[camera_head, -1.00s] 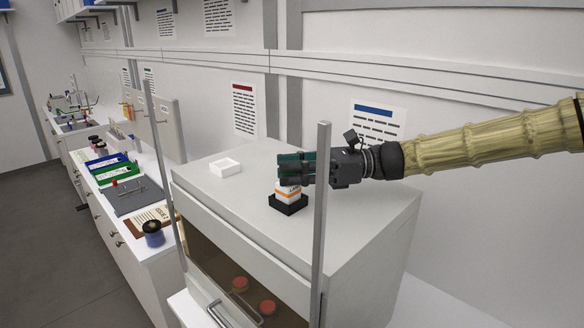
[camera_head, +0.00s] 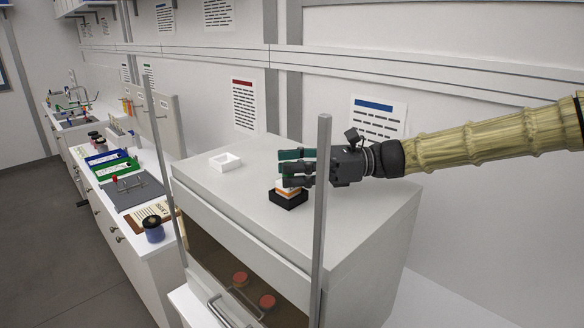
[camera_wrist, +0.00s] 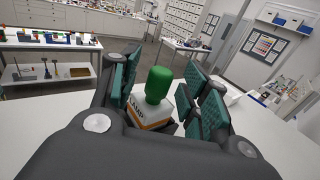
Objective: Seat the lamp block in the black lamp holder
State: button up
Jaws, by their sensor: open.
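The lamp block is white with an orange band and a green knob on top; it shows in the wrist view (camera_wrist: 156,108) with part of the word "LAMP" readable. In the head view the lamp block (camera_head: 287,189) stands upright in the square black lamp holder (camera_head: 289,201) on top of the grey cabinet. My gripper (camera_head: 291,168) is open around the upper part of the block, with its green-padded fingers spread on either side. In the wrist view gaps show between the pads and the block.
An empty white square tray (camera_head: 225,162) stands on the cabinet top (camera_head: 245,200) to the left. A grey upright post (camera_head: 321,220) stands in front of the cabinet's near edge. Red-lidded jars (camera_head: 267,301) are inside the cabinet. The cabinet top around the holder is clear.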

jog(key=d, duration=0.4)
jog(key=w+d, duration=0.1)
jog(key=d, duration=0.3)
jog(key=w+d, duration=0.1)
jog(key=d, duration=0.2)
jog(key=shift+d, duration=0.4)
jog(key=shift+s, duration=0.1)
